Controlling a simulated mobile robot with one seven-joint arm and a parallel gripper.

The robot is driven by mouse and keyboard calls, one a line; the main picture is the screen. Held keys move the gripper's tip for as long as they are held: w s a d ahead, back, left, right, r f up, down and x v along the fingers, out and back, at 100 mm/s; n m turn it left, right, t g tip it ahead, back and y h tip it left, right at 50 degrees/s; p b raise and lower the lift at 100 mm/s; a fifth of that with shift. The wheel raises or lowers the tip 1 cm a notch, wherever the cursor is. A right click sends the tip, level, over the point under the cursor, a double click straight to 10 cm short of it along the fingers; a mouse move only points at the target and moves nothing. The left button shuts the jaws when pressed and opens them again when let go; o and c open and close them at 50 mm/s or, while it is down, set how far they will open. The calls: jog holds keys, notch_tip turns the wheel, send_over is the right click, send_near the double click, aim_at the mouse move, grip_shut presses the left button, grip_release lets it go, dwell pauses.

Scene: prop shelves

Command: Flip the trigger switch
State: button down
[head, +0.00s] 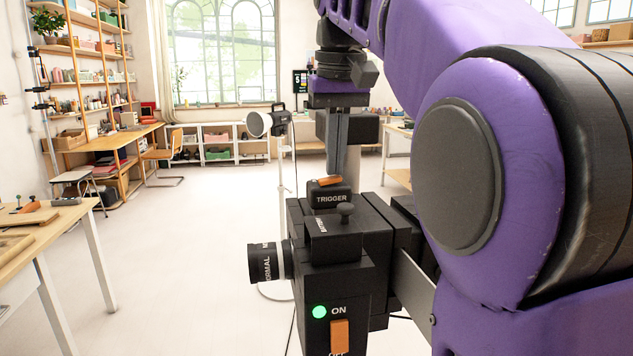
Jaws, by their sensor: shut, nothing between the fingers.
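The trigger switch is a small orange rocker (330,181) on a black block labelled TRIGGER (331,197), on top of a black camera-like device (345,250). The rocker looks slightly tilted, its right end higher. My gripper (338,172) points straight down with its fingers shut and empty. The fingertips are right at or just behind the rocker; I cannot tell whether they touch it. My arm hides the area to the right of the device.
The device also has a lens-like barrel (267,262) at left, a small knob (345,210), a green light (319,312) by ON and an orange power switch (340,336). A studio lamp (267,123) stands behind. A wooden table (60,218) is at left; the floor between is clear.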

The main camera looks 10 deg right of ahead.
jog(key=shift+f, duration=0.35)
notch_tip(320, 180, up, 3)
jog(key=p, duration=0.2)
jog(key=shift+p, duration=0.35)
jog(key=shift+r, duration=2.05)
